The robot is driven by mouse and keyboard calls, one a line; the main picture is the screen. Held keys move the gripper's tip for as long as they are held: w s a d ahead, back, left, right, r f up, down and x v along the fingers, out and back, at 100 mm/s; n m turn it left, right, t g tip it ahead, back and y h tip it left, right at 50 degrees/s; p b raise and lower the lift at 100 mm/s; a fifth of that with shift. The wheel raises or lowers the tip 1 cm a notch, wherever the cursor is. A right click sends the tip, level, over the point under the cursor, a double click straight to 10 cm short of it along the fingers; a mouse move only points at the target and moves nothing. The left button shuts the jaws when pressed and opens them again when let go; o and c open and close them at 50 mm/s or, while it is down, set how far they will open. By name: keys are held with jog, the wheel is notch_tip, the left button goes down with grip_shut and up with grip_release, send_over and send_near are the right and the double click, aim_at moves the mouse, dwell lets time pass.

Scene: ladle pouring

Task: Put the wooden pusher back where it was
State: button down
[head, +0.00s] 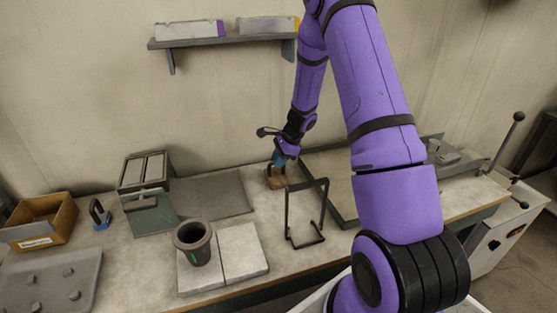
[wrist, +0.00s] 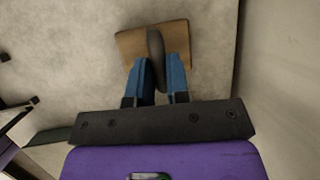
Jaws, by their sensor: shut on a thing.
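The wooden pusher shows in the wrist view as a tan block (wrist: 176,38) with a dark handle (wrist: 156,55). My gripper (wrist: 160,68) is shut on the dark handle, one blue finger on each side. In the head view my gripper (head: 281,160) points down at the back of the bench, and the tan block (head: 276,182) is just below it, at or very near the bench top. I cannot tell if the block touches the surface. The arm hides part of the bench to the right.
A black wire stand (head: 306,214) is close in front of the pusher. A green-rimmed tray (head: 342,212) is to the right. A grey mat (head: 214,194) lies to the left. A dark crucible (head: 195,244) stands on pale slabs (head: 243,252). The wall is close behind.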

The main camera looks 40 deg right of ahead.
jog(key=shift+f, duration=0.15)
jog(key=c, duration=1.1)
grip_release()
